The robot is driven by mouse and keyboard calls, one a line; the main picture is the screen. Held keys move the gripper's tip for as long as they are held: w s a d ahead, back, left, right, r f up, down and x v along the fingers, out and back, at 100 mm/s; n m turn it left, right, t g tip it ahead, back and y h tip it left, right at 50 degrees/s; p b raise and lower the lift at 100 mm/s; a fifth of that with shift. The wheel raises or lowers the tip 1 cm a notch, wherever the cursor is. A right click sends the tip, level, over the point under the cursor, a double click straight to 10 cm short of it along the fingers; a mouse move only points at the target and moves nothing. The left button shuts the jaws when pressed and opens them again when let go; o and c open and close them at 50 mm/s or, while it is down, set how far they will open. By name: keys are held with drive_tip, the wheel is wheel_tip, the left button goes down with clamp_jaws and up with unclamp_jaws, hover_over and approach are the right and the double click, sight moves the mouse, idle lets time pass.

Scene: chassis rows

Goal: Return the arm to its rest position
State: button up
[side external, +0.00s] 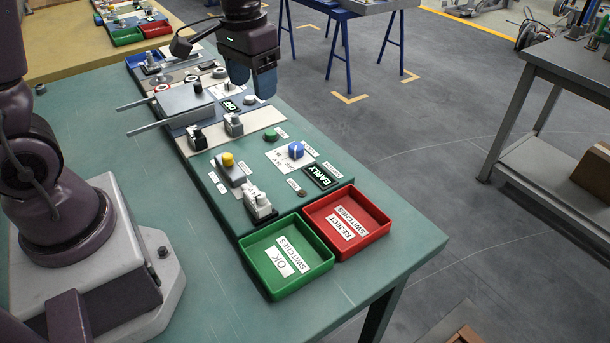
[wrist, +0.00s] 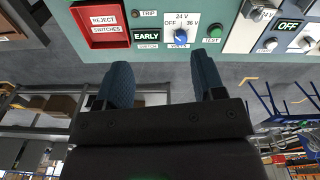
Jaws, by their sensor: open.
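My gripper (side external: 252,82) hangs fingers down over the far right part of the test board, near a small OFF display (side external: 230,105). It also shows in the wrist view (wrist: 161,60), where its two blue fingers stand apart with nothing between them. In the side view I cannot tell its exact height above the board, and my fingers partly hide what lies behind them.
A green OK bin (side external: 285,262) and a red REJECT bin (side external: 374,208) stand at the board's near end. The board carries a blue knob (side external: 296,150), an EARLY display (side external: 321,176), a yellow button (side external: 228,160) and a grey plate (side external: 184,102) on rails.

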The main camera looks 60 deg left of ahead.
drive_tip(key=s+d+r+m+t, duration=0.1)
drive_tip(key=s+d+r+t, duration=0.1)
drive_tip(key=s+r, duration=0.2)
drive_tip(key=s+d+r+t, duration=0.3)
drive_tip(key=s+r, duration=0.2)
drive_tip(key=s, duration=0.4)
drive_tip(key=shift+s+r+m, duration=0.15)
drive_tip(key=shift+s+m, duration=0.05)
drive_tip(key=shift+m, duration=0.2)
